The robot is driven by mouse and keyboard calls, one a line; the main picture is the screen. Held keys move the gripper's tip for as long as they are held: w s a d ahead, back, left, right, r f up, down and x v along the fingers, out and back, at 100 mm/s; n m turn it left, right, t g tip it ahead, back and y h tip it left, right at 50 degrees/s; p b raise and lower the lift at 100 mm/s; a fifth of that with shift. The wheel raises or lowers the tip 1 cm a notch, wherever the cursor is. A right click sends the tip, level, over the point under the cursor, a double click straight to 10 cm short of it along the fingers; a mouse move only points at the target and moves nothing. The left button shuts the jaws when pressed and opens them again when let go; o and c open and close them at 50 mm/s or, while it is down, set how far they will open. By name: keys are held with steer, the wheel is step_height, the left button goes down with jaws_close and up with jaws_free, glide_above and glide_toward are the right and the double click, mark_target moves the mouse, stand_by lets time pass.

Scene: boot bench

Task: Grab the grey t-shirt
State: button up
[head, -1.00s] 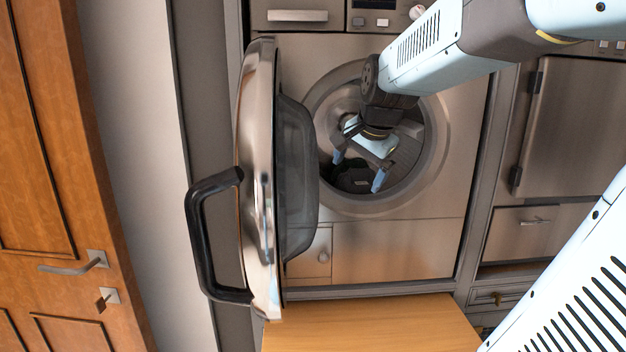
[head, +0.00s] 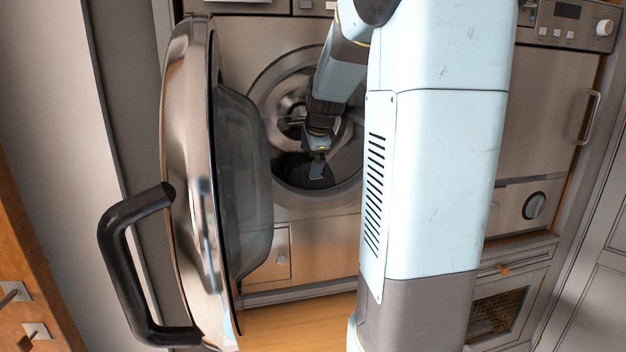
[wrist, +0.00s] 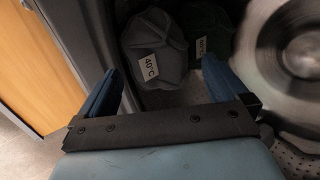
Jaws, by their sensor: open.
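The grey t-shirt (wrist: 155,48) is a bunched grey cloth with a white "40°C" tag, at the top middle of the wrist view, ahead of my fingers. My gripper (wrist: 162,72) is open, with its two blue fingers on either side of the grey cloth in the picture. In the head view my gripper (head: 317,166) is inside the drum of the washing machine, low down. There the cloth is too dark to make out clearly.
A dark green cloth (wrist: 208,30) with a white tag lies right beside the grey one. The machine's round door (head: 190,190) stands open at left, with a black handle (head: 135,265).

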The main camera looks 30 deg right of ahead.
mark_target(305, 173)
steer(key=shift+x, duration=3.25)
steer(key=shift+w+a, duration=0.1)
steer(key=shift+a, duration=0.05)
steer(key=shift+c, duration=0.5)
steer(key=c, duration=0.7)
steer(key=shift+r, duration=0.1)
